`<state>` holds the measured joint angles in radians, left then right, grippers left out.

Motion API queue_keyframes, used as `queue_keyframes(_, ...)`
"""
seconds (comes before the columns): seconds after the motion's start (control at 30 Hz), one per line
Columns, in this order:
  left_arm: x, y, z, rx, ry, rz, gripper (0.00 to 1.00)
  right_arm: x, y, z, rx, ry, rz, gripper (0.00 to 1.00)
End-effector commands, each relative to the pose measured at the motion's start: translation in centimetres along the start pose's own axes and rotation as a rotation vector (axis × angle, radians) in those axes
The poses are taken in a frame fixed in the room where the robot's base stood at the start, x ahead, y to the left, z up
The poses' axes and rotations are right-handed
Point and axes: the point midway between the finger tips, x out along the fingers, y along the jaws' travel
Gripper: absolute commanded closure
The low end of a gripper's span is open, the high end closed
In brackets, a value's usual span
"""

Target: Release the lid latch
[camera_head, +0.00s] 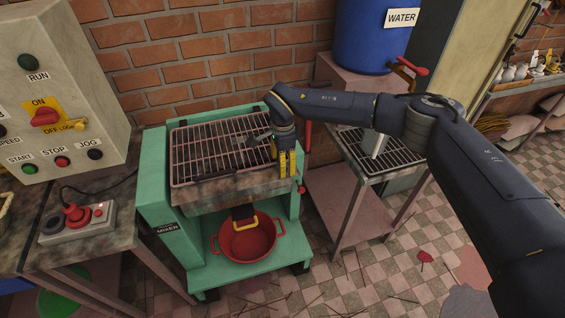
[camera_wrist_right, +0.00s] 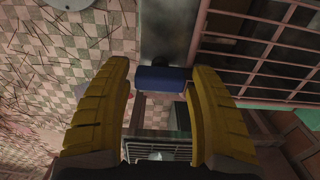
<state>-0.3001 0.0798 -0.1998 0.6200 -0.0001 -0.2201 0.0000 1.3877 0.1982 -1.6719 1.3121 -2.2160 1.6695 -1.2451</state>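The green mixer (camera_head: 155,205) stands with its barred lid (camera_head: 215,150) lying flat and closed on top. My right gripper (camera_head: 287,168) reaches down at the lid's front right corner, its yellow fingers pointing downward. In the right wrist view, the gripper (camera_wrist_right: 160,75) is open, with a blue block (camera_wrist_right: 162,80) between or just beyond its fingertips. The block, which looks like the latch handle, sits against a grey metal strip (camera_wrist_right: 168,30) beside the barred lid (camera_wrist_right: 265,50). I cannot tell whether the fingers touch it. In the head view the gripper hides this block. My left gripper is out of view.
A red knob (camera_head: 301,188) sits close to the right fingers on the mixer's side. A red pot (camera_head: 247,243) stands on the mixer's lower shelf. A control box (camera_head: 60,90) is at left, and a barred stand (camera_head: 355,175) is close on the right.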

Motion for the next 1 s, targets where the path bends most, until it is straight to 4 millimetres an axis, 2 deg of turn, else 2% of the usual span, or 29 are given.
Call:
queue_keyframes(0.03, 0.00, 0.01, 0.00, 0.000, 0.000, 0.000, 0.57, -0.01, 0.00, 0.00, 0.000, 0.000, 0.000, 0.47)
queue_keyframes(0.3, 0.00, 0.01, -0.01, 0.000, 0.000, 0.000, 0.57, -0.01, 0.00, 0.00, 0.000, 0.000, 0.000, 0.79)
queue_keyframes(0.37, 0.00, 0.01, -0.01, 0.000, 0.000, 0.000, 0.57, -0.01, 0.00, -0.01, 0.000, 0.000, 0.000, 0.84)
queue_keyframes(0.67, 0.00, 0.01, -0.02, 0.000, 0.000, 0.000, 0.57, -0.01, -0.02, -0.03, 0.053, 0.001, -0.001, 0.84)
queue_keyframes(1.0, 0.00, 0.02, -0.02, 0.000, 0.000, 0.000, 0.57, -0.04, -0.03, -0.05, 0.313, 0.001, -0.001, 0.84)
